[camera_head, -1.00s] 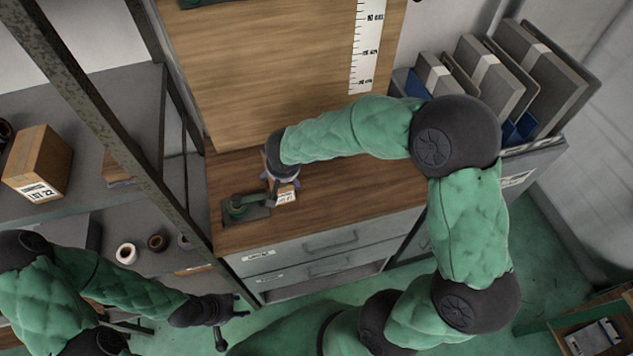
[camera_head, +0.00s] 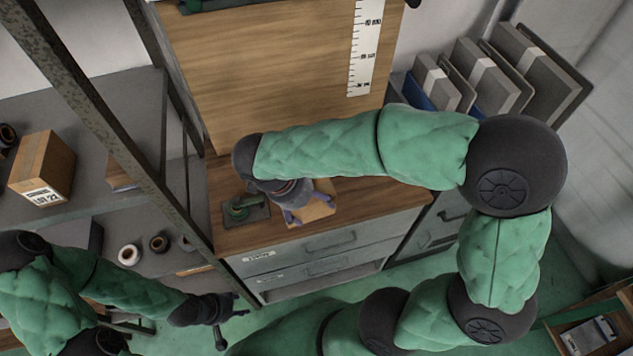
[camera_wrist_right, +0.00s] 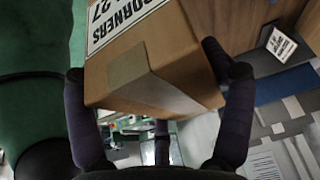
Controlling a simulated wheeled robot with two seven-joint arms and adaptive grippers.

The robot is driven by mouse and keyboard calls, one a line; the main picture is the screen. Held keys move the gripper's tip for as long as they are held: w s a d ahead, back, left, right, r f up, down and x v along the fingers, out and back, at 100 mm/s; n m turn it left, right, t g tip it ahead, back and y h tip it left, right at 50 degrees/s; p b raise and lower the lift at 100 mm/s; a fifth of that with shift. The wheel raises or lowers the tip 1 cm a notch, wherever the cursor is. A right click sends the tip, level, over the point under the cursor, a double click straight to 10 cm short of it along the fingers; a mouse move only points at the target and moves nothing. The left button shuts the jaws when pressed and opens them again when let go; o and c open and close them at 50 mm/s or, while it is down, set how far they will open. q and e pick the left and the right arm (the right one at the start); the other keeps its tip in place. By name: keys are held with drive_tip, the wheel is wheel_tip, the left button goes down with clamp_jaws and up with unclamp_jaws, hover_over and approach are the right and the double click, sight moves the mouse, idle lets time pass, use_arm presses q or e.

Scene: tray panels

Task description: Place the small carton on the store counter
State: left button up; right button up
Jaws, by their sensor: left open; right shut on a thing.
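The small carton (camera_head: 316,207) is a brown box over the front part of the wooden store counter (camera_head: 372,193). My right gripper (camera_head: 306,203) is shut on it, and the wrist and fingers hide part of it. In the right wrist view the carton (camera_wrist_right: 150,60) sits between the two fingers of my right gripper (camera_wrist_right: 150,75), tilted, with a white label partly reading "CORNERS" and "27". The head view does not clearly show whether it touches the counter. My left gripper (camera_head: 232,308) is open and empty, low at the left, away from the counter.
A green tool on a dark base (camera_head: 243,210) stands on the counter's left side. Grey shelving with a larger carton (camera_head: 42,168) and tape rolls is at the left. Grey binders (camera_head: 490,75) stand at the back right. The counter's right side is partly clear.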

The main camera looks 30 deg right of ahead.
drive_tip(key=shift+s+r+m, duration=0.25)
drive_tip(key=shift+s+m, duration=0.05)
drive_tip(key=shift+d, duration=0.25)
drive_tip(key=w+d+f, duration=0.2)
drive_tip(key=w+f, duration=0.1)
drive_tip(key=w+d+f+b, duration=0.1)
drive_tip(key=w+d+f, duration=0.2)
drive_tip(key=w, duration=0.1)
drive_tip(key=w+d+f+b, duration=0.1)
drive_tip(key=w+d+f, duration=0.2)
drive_tip(key=shift+w+d+f, duration=0.1)
drive_tip(key=shift+w+f, duration=0.1)
drive_tip(key=shift+f, duration=0.05)
drive_tip(key=shift+w+f+b, duration=0.15)
drive_tip(key=shift+f+b, duration=0.25)
drive_tip(key=shift+f, duration=1.25)
drive_tip(key=shift+f, duration=0.1)
